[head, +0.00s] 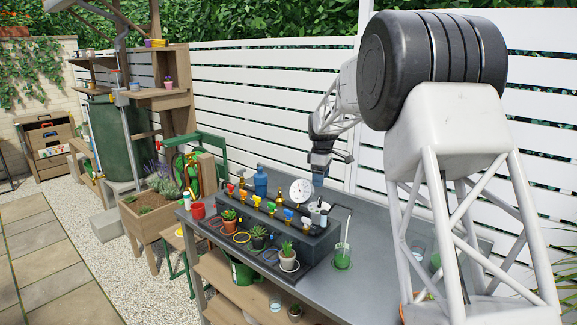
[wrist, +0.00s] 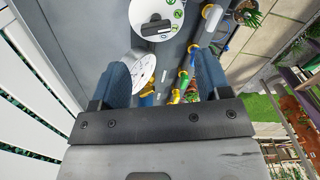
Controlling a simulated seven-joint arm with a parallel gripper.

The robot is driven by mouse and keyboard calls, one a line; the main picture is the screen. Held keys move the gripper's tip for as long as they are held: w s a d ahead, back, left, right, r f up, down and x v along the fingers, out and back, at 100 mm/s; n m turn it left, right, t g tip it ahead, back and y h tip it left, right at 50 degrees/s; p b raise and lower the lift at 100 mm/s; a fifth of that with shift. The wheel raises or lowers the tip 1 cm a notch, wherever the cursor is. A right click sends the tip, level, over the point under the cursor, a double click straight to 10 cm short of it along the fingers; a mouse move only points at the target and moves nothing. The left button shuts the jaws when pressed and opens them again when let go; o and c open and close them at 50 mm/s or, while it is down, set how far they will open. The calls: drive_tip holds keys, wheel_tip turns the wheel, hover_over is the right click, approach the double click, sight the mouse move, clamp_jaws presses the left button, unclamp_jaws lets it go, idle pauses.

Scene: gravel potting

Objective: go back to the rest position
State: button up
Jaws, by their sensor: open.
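My gripper (head: 319,178) is raised above the back of the grey workbench (head: 375,285), close to the white round dial (head: 301,191). In the wrist view my gripper (wrist: 165,75) shows two blue fingers spread apart, with nothing held between them. The dial (wrist: 140,68) shows below, beside the left finger. A dark block (head: 290,238) with several coloured taps stands on the bench under my gripper. My gripper appears clear of the taps and the dial, though the exact gap is hard to tell.
Small potted plants (head: 288,257) stand along the block's front. A green cup (head: 342,257) stands to its right. A blue bottle (head: 260,182) stands behind the block. A white slatted fence (head: 260,90) runs behind the bench. The air above the bench is mostly open.

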drive_tip(key=s+a+r+m+t, duration=0.1)
drive_tip(key=s+r+m, duration=0.3)
drive_tip(key=s, duration=1.1)
drive_tip(key=s+r+m, duration=0.2)
drive_tip(key=s+r, duration=0.4)
drive_tip(key=s, duration=0.9)
drive_tip(key=s+f+m, duration=0.3)
drive_tip(key=s, duration=1.2)
drive_tip(key=s+a+f+m+t, duration=0.1)
drive_tip(key=s+f+m, duration=0.3)
drive_tip(key=s, duration=1.2)
drive_tip(key=shift+s+t, duration=0.25)
drive_tip(key=shift+t, duration=0.05)
